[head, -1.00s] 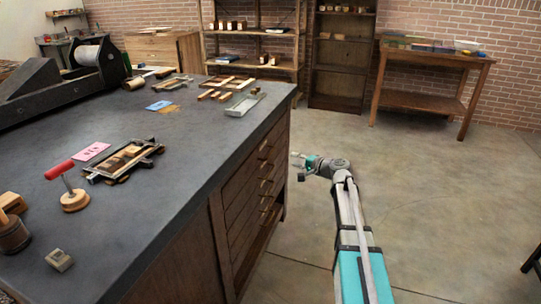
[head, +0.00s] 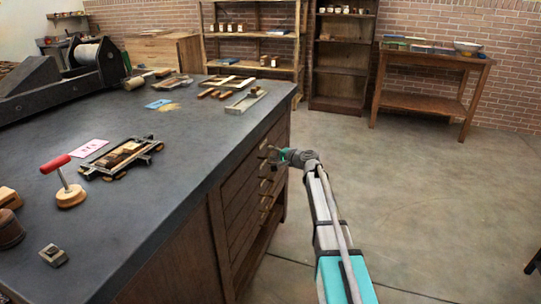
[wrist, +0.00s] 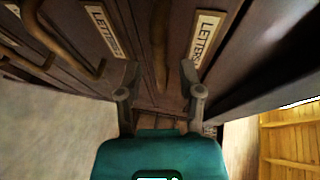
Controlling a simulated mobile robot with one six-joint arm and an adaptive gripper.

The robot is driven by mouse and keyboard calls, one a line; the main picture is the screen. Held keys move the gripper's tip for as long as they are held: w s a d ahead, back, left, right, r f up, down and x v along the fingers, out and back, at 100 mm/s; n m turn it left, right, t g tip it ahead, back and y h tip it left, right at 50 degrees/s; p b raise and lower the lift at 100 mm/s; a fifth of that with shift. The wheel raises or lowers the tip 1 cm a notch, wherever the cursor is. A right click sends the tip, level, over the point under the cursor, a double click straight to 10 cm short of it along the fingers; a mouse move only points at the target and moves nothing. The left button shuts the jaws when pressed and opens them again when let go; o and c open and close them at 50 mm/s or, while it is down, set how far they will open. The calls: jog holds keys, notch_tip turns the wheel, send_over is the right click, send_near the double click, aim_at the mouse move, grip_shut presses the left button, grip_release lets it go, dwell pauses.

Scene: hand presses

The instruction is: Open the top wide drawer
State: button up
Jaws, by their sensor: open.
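The top wide drawer (head: 244,165) is in the dark wooden cabinet under the counter, just below the slab, and looks shut. My gripper (head: 276,157) is beside the upper part of the drawer fronts. In the wrist view my gripper (wrist: 160,74) is open, one finger on each side of a curved brass-brown handle (wrist: 160,42). The handle appears between the fingertips; I cannot tell whether they touch it. A "LETTERS" label (wrist: 206,36) is to the right of this handle. Another label (wrist: 103,27) and handle (wrist: 84,62) are to the left.
The dark countertop (head: 165,205) overhangs the drawers and carries a red-handled tool (head: 68,185), a frame with type (head: 121,157) and a press (head: 60,80). Open concrete floor (head: 400,190) lies right of the cabinet. A wooden table (head: 430,85) stands against the brick wall.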

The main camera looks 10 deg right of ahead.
jog(key=shift+w+a+f, duration=0.1)
jog(key=shift+w+a, duration=0.25)
jog(key=shift+w, duration=0.15)
grip_shut()
